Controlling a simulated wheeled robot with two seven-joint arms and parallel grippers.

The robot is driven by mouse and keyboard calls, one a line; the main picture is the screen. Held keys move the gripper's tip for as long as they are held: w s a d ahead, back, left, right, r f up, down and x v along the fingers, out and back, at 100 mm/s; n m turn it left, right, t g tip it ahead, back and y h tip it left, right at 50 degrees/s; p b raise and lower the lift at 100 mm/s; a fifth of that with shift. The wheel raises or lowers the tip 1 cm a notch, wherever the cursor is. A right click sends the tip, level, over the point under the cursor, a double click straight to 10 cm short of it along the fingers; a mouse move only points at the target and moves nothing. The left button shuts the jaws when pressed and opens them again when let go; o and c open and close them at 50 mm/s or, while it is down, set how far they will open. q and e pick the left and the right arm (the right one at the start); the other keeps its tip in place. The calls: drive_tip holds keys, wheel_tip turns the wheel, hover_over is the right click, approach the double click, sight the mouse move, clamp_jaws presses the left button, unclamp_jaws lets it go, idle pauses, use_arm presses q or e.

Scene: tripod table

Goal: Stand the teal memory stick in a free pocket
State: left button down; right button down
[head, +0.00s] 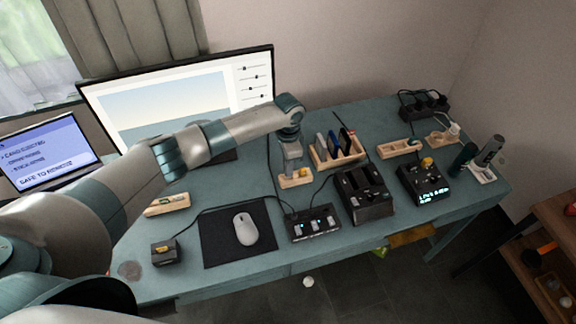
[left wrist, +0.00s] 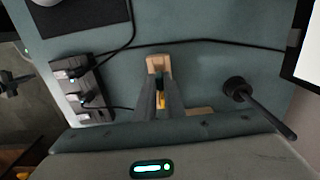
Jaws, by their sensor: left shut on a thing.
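My left gripper (head: 291,166) points down over a small wooden block (head: 296,180) near the middle of the table. The left wrist view shows the gripper fingers (left wrist: 160,92) closed around a narrow dark teal piece (left wrist: 160,78) with a yellow part below it, which looks like the memory stick. The wooden block (left wrist: 158,63) shows just beyond and beneath the fingers, and they hide much of it. I cannot tell whether the stick touches the block, or which pockets are free. My right gripper is not in view.
A black switch box (head: 314,224) stands in front of the block, with a black device (head: 364,193) to its right. A wooden rack (head: 350,153) with upright items stands behind right. A mouse (head: 245,229) lies on a dark mat. Cables run close by.

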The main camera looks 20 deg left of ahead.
use_arm(q)
drive_tip(key=shift+f+b, duration=0.45)
drive_tip(key=shift+f, duration=0.75)
drive_tip(key=c, duration=1.8)
unclamp_jaws()
drive_tip(key=shift+o, duration=0.2)
drive_tip(key=shift+r, duration=0.2)
drive_tip(key=shift+r, duration=0.65)
wheel_tip(320, 180, up, 16)
drive_tip(key=b, duration=0.4)
drive_tip(key=shift+f, duration=0.15)
drive_tip(key=shift+f, duration=0.1)
